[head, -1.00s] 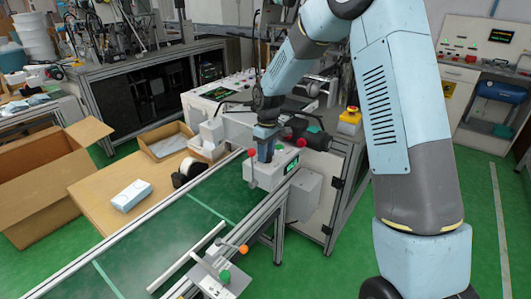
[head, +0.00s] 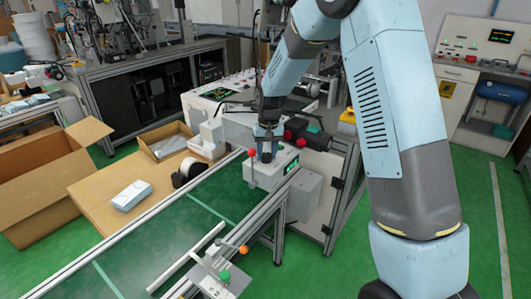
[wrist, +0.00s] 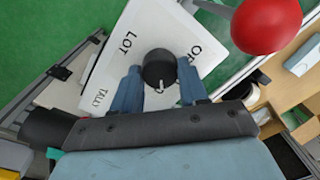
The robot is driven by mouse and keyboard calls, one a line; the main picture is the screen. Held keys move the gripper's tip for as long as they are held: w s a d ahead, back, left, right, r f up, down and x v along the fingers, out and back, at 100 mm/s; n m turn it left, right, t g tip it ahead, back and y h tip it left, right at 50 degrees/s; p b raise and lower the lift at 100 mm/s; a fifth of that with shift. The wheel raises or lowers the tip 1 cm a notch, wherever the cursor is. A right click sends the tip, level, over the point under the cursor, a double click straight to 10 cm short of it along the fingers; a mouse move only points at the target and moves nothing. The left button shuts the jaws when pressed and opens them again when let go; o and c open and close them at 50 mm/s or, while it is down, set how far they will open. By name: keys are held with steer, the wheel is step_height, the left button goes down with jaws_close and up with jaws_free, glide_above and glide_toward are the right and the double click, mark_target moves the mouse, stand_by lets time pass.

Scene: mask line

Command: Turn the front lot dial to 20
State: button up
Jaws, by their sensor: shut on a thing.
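The front lot dial is a black round knob (wrist: 158,66) on a white panel (wrist: 115,58) lettered LOT and TALLY. A small light pointer mark shows on its lower right edge in the wrist view. My gripper (head: 266,146) reaches down onto the white control box (head: 262,174) at the conveyor's side. Its two blue fingers, also in the wrist view (wrist: 157,88), stand on either side of the knob, shut on it. In the head view the fingers mostly hide the knob.
A red ball-topped lever (head: 252,153) stands close beside my gripper; its ball (wrist: 266,24) is large in the wrist view. The green conveyor (head: 150,240) runs in front. A table with a white pack (head: 131,195) and an open carton (head: 45,180) stand left.

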mark_target(269, 154)
steer(key=shift+w, duration=0.1)
stand_by(0.5)
steer(key=o, duration=1)
steer(key=shift+o, duration=0.2)
step_height(269, 154, up, 14)
steer(key=shift+d+f, duration=0.2)
steer(key=shift+d, duration=0.15)
